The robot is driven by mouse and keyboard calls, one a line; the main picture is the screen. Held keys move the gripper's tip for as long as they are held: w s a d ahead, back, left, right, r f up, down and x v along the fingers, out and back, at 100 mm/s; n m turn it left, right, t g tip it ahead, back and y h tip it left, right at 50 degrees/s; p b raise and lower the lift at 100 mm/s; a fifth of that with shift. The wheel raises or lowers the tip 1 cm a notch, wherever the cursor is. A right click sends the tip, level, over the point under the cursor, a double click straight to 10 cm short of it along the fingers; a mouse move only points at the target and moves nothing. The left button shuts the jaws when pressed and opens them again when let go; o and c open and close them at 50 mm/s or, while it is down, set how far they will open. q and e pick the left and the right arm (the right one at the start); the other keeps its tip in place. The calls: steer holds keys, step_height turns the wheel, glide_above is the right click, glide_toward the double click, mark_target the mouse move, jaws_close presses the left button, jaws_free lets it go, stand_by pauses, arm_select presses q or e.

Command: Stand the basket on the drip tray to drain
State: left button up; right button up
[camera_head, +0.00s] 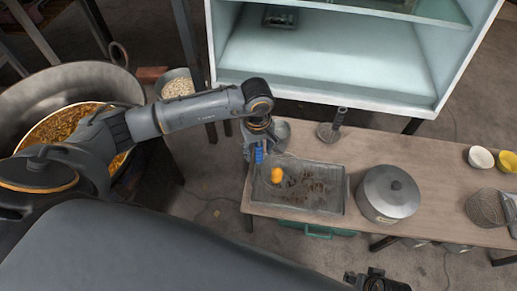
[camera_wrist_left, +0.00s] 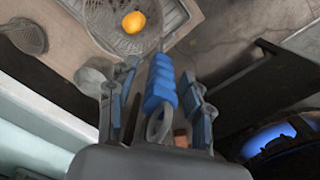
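The basket (camera_head: 287,168) is a round wire-mesh scoop with a blue handle, and one orange piece lies in it. In the head view it is over the left part of the grey drip tray (camera_head: 342,205). I cannot tell whether it touches the tray. My left gripper (camera_head: 260,148) is at the handle. My right gripper (camera_head: 377,282) is at the bottom edge, partly cut off.
A lidded pot (camera_head: 389,195) stands right of the tray. A mesh basket (camera_head: 487,207) and two bowls, white (camera_head: 481,157) and yellow (camera_head: 508,161), are at the right. A large pan (camera_head: 70,85) is at the left, a glass-shelved cabinet (camera_head: 330,55) behind.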

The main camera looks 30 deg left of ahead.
arm_select(q)
step_height(320, 180, up, 12)
steer(key=shift+s+a, duration=0.1)
stand_by(0.5)
stand_by(0.4)
